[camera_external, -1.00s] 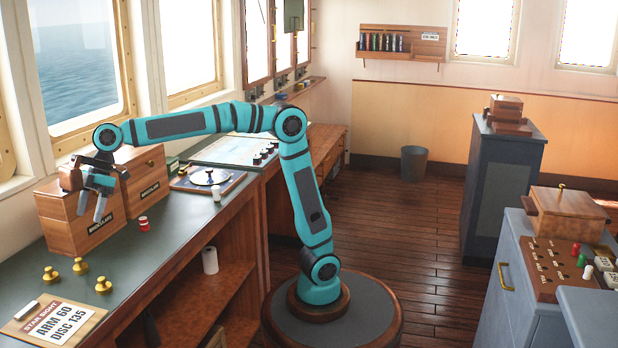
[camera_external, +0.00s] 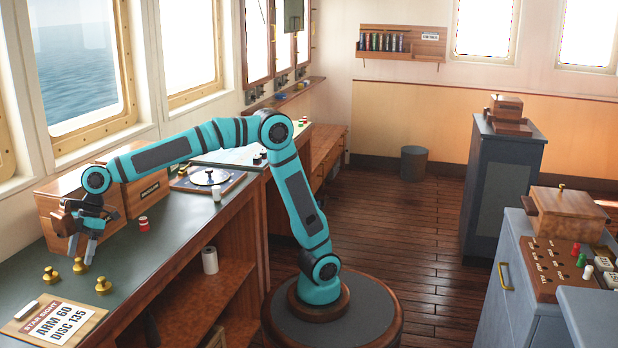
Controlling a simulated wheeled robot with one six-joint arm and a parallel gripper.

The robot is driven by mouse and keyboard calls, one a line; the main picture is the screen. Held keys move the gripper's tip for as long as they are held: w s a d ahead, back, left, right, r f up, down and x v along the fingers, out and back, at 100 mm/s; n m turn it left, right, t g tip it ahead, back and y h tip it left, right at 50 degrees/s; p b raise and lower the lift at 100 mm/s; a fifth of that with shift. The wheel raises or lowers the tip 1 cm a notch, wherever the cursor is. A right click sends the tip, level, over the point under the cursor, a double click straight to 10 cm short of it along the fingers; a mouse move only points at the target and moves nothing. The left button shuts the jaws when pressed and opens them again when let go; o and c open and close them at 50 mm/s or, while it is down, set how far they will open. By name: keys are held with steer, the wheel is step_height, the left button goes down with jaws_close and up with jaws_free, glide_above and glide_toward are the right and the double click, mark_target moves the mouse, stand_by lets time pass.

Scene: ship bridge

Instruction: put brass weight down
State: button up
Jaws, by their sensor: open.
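Three brass weights stand upright on the dark green counter top (camera_external: 150,255): a left one (camera_external: 50,274), a middle one (camera_external: 80,266) and a front right one (camera_external: 103,285). My gripper (camera_external: 81,254) points down with its fingers apart, just above or beside the middle weight. I see nothing held between the fingers. Whether a finger touches the middle weight cannot be told from this angle.
A wooden box (camera_external: 52,222) stands close behind my gripper, with another box (camera_external: 150,185) beyond it. A sign card (camera_external: 55,322) lies at the counter's front. A red spool (camera_external: 143,223) and a white one (camera_external: 217,193) stand to the right.

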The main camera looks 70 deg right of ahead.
mark_target(80, 265)
steer(key=x, duration=0.3)
steer(key=c, duration=1.3)
steer(key=shift+r, duration=0.15)
